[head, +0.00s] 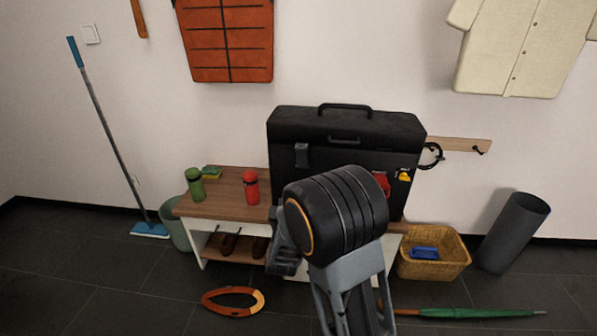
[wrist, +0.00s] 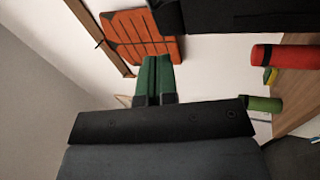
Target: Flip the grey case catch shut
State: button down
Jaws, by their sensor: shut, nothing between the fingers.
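The large black case (head: 345,128) stands upright on the bench in the head view, its handle on top. The dark grey catch (head: 302,154) is on its front, left of the middle, near the lid seam; its exact angle is too small to tell. A red catch (head: 384,183) and a yellow catch (head: 404,175) are at the right. My arm hides the case's lower middle. In the wrist view, my gripper (wrist: 153,62) has green fingers together and empty, apart from the case (wrist: 245,14); the grey catch cannot be made out there. In the head view, the fingertips cannot be made out.
A green bottle (head: 195,184) and red bottle (head: 250,187) stand on the bench (head: 222,205), left of the case. A basket (head: 455,262) and dark cylinder (head: 513,230) are on the right. An orange ring (head: 233,311) and green umbrella (head: 470,312) lie on the floor.

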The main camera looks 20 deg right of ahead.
aim_at(298, 156)
jog(key=shift+n+t+h, duration=0.3)
jog(key=shift+h, duration=0.6)
jog(key=b+x, duration=0.1)
jog(key=x, duration=0.3)
jog(key=b+x, duration=0.1)
jog(key=x, duration=0.3)
jog(key=d+b+x, duration=0.1)
jog(key=x, duration=0.3)
jog(key=shift+w+d+f, duration=0.1)
jog(key=shift+w+d, duration=0.05)
jog(key=shift+w, duration=0.05)
